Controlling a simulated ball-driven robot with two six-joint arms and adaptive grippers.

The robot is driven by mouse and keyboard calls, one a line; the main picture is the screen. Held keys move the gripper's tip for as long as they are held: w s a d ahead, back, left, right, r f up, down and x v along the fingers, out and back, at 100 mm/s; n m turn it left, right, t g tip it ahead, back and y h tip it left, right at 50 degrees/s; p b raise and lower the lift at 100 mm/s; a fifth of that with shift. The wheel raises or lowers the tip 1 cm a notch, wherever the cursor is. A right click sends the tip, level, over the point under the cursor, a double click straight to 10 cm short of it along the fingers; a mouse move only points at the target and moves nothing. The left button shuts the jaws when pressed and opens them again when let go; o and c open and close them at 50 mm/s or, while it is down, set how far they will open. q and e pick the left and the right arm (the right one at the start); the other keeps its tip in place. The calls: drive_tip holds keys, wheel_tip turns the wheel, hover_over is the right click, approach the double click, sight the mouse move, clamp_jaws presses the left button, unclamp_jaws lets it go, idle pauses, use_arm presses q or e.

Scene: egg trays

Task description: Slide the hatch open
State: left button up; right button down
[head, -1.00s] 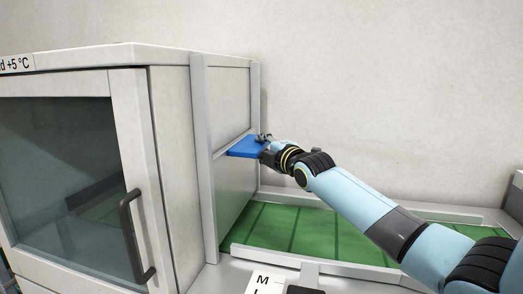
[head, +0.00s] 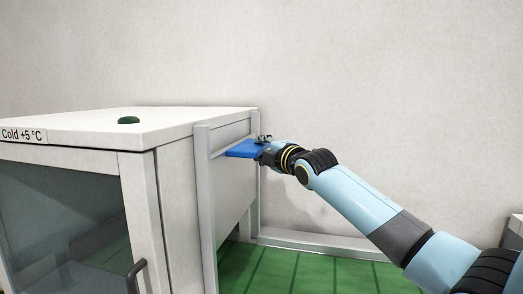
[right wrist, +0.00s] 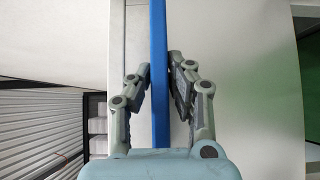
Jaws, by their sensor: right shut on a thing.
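The hatch (head: 232,192) is a pale panel between two upright rails on the right side of the white cold cabinet, in the head view. A flat blue handle (head: 243,149) sticks out from it. My right gripper (head: 262,147) is shut on the handle's outer end. In the right wrist view the blue handle (right wrist: 159,40) runs between the fingers of the right gripper (right wrist: 160,75). A gap with green behind it shows under the hatch's lower edge. My left gripper is not in view.
The cabinet (head: 75,133) has a glass front door with a dark handle (head: 136,276). A small dark green object (head: 128,120) lies on its top. A green ribbed surface (head: 310,272) with a pale rim (head: 320,243) extends to the right. A plain wall stands behind.

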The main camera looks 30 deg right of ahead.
drive_tip(key=c, duration=1.3)
unclamp_jaws()
drive_tip(key=shift+o, duration=0.2)
drive_tip(key=s, duration=1.2)
drive_tip(key=shift+a, duration=0.45)
